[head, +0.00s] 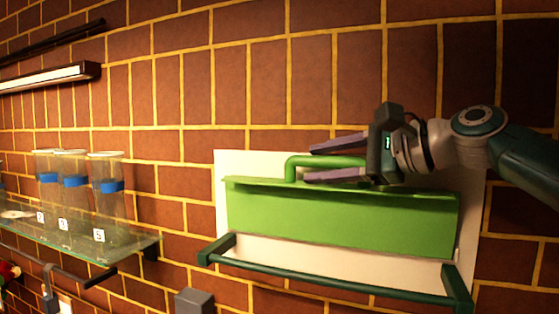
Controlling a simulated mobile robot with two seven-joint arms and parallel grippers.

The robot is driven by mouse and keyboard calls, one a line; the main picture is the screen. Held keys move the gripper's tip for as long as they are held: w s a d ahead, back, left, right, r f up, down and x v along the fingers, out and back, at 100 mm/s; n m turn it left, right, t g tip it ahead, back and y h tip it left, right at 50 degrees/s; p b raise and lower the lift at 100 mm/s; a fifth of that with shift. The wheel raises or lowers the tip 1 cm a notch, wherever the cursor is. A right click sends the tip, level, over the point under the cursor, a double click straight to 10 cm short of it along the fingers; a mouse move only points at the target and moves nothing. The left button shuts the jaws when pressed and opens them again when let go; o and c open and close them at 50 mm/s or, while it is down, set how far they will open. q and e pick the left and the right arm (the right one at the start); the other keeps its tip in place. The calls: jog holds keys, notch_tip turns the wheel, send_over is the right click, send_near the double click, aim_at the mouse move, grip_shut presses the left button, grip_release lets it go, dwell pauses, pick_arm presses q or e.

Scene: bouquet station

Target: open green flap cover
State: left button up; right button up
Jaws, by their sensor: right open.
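The green flap cover (340,217) is a wide green panel on a pale backing plate (232,167) fixed to the brick wall. A green bar handle (291,166) stands up from its top edge. My right gripper (322,160) comes in from the right with its two purplish fingers pointing left. One finger shows above the handle's top bar and one below it, with a gap between them. The gripper body hides the right part of the handle. Whether the fingers touch the bar is unclear. My left gripper is not in view.
A dark green rail (335,284) sticks out below the cover. On the left, a glass shelf (130,240) holds clear cylinders with blue bands (111,186). A grey block (194,301) is at the bottom, and a dark lamp bar (50,77) is at the upper left.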

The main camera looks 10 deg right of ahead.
jog(key=b+v, duration=0.5)
jog(key=v, duration=0.5)
jog(key=shift+f, duration=0.1)
